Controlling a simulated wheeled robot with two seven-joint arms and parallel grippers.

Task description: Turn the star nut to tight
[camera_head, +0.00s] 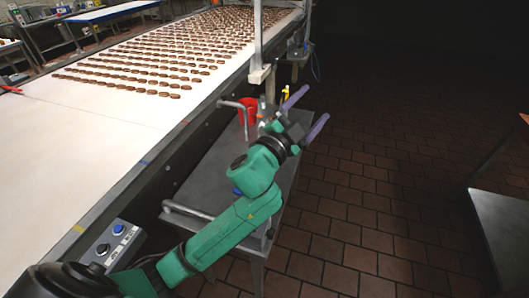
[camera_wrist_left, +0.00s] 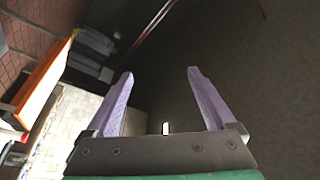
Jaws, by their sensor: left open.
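My left gripper (camera_head: 317,102) reaches out over the far end of a grey metal cart, its two purple fingers spread and pointing up and right. In the left wrist view the same gripper (camera_wrist_left: 160,73) is open with nothing between its fingers. I cannot make out a star nut in either view; it may be hidden behind my arm or too small to tell. My right gripper is not in view.
The grey cart (camera_head: 213,165) holds a red container (camera_head: 247,111); a small yellow thing (camera_head: 286,91) is near its far end. A white conveyor (camera_head: 85,135) with rows of brown cookies runs alongside. A button box (camera_head: 112,243) is at lower left.

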